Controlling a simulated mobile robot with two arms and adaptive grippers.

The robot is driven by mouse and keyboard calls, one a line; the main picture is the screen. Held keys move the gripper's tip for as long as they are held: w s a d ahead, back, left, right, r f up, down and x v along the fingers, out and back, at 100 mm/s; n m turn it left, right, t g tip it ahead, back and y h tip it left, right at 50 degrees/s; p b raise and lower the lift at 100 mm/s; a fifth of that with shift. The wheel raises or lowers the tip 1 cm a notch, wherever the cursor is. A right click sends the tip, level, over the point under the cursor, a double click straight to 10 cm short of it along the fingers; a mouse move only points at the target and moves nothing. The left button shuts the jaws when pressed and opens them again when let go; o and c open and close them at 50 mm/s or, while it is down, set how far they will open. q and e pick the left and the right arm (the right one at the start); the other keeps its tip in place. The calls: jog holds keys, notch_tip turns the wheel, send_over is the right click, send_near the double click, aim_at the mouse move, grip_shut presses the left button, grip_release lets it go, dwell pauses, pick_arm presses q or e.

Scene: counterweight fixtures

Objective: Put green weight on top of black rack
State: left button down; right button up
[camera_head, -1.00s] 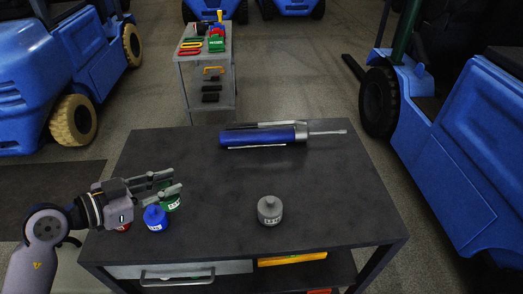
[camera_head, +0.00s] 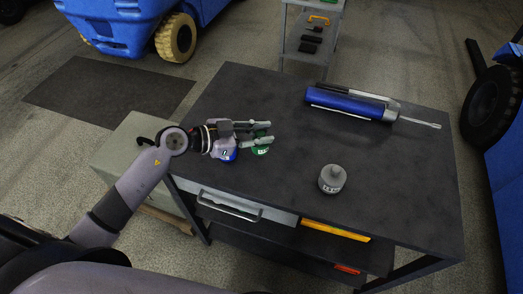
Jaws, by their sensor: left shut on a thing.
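The green weight (camera_head: 261,150) is at the left side of the dark tabletop, partly hidden by my left gripper (camera_head: 267,133). The gripper comes in from the left and its fingers are closed around the upper part of the weight. I cannot tell whether the weight touches the tabletop. A blue weight (camera_head: 229,156) sits right beside it, under my gripper. A grey weight (camera_head: 332,179) stands upright to the right, near the table's front edge. I cannot clearly make out a separate black rack. My right gripper is not in view.
The dark table (camera_head: 400,180) has clear room in the middle and at the right. A blue cylindrical tool (camera_head: 350,102) lies along its back. A grey drawer (camera_head: 235,205) is at the front. A shelved cart (camera_head: 310,45) stands behind, and blue vehicles stand around.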

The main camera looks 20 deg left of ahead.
aim_at(261, 150)
pick_arm(q)
notch_tip(261, 150, down, 3)
jog(key=shift+r, duration=0.1)
notch_tip(261, 150, down, 4)
jog(key=shift+r+b, duration=0.25)
jog(key=shift+b, duration=0.35)
jog(key=shift+f, duration=0.35)
jog(key=c, duration=1.9)
grip_release()
jog(key=shift+f, duration=0.2)
jog(key=o, duration=0.5)
